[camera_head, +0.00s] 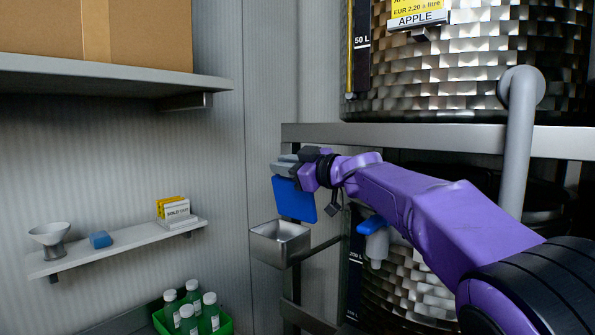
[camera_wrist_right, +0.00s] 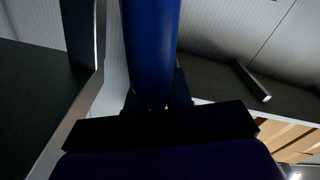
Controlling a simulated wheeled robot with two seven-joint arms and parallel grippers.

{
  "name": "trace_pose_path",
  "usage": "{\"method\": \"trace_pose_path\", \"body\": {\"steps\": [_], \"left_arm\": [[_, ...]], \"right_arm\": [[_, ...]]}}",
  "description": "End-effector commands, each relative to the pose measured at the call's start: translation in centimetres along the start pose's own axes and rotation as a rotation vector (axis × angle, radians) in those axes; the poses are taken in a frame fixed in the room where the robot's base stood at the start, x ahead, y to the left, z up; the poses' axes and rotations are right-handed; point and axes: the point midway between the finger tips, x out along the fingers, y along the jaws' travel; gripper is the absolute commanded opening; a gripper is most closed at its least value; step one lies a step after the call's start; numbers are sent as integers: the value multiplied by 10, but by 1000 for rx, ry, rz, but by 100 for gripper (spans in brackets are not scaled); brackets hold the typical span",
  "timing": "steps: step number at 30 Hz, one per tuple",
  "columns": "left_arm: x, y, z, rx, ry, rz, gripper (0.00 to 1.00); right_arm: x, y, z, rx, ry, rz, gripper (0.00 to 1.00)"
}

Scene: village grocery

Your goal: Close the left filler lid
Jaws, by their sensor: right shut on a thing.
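A blue square lid (camera_head: 294,200) stands steeply tilted above an open metal box (camera_head: 280,243), so the box's inside shows from above. My right gripper (camera_head: 287,165) is at the lid's upper edge and is shut on it. In the right wrist view the blue lid (camera_wrist_right: 150,45) runs up from between the jaws, seen nearly edge-on. The fingertips are partly hidden there by the dark gripper body. My left gripper is not in view.
A metal rack (camera_head: 440,138) with a large hammered-metal tank (camera_head: 480,70) stands behind my right arm. A blue-handled tap (camera_head: 374,228) lies just below the arm. A wall shelf (camera_head: 120,245) and a green crate of bottles (camera_head: 222,325) are at left.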

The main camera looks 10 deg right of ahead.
Motion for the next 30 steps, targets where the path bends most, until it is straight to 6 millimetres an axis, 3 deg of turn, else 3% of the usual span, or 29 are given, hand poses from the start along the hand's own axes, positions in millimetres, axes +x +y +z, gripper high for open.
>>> {"method": "trace_pose_path", "body": {"steps": [1, 4, 14, 15, 17, 26, 30], "left_arm": [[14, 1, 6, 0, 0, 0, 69], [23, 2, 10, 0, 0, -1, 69], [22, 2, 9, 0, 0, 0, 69], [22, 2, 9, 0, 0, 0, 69], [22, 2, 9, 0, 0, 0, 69], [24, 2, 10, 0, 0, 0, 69], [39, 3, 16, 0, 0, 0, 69]], "right_arm": [[1, -16, 7, -64, -3, -3, 0], [1, -28, 4, -167, -2, -3, 0], [1, -32, -1, -217, -1, -2, 0], [1, -32, -1, -217, -1, -2, 23], [0, -31, -1, -216, -1, -2, 40], [-2, -31, 0, -215, -1, -1, 40], [-24, -33, 4, -216, -1, 1, 40]]}}
